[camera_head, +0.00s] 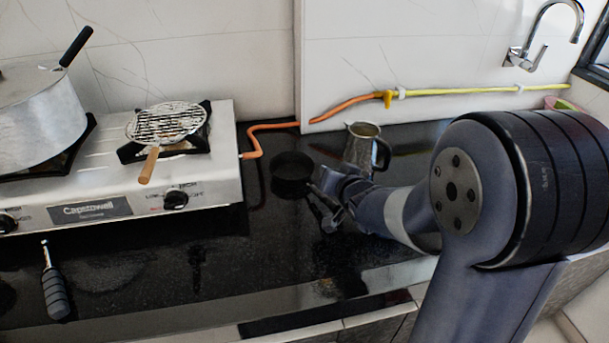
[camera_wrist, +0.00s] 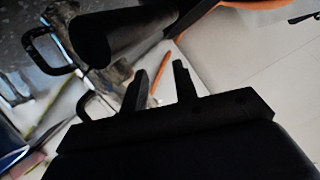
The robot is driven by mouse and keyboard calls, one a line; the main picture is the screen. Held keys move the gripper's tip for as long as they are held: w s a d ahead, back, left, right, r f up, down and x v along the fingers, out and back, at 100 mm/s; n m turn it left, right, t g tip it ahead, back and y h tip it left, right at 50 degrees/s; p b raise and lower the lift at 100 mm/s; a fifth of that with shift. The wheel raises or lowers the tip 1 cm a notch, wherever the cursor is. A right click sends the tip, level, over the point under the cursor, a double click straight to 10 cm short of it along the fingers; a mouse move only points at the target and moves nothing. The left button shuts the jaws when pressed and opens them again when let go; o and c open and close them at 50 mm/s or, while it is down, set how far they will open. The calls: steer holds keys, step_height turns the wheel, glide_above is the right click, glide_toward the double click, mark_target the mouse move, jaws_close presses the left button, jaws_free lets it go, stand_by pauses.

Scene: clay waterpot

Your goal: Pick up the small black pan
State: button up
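The small black pan (camera_head: 292,168) stands on the black counter, just right of the stove. My gripper (camera_head: 322,206) is low over the counter, to the right of the pan and nearer the front edge. In the wrist view the two fingers of my gripper (camera_wrist: 160,75) stand apart with nothing clearly held between them. A dark rounded body (camera_wrist: 112,36) lies beyond the fingers at upper left and looks like the pan. The pan's handle is dark and hard to make out near my fingers; I cannot tell whether they touch it.
A metal jug (camera_head: 361,145) stands close behind my gripper. The stove (camera_head: 215,180) carries a wire grill (camera_head: 167,122) and a large pot (camera_head: 38,120). An orange hose (camera_head: 256,140) runs behind the pan. A dark-handled tool (camera_head: 54,293) lies at front left. The front middle counter is clear.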

mark_target(308, 159)
steer(key=shift+s+a+f+y, duration=0.1)
steer(key=shift+s+a+y, duration=0.3)
steer(key=shift+a, duration=0.25)
steer(key=shift+a+n, duration=0.3)
steer(key=shift+a, duration=0.05)
steer(key=x, duration=1)
steer(key=shift+w+d+f, duration=0.1)
steer(key=shift+w, duration=0.25)
steer(key=shift+c, duration=0.2)
jaws_close()
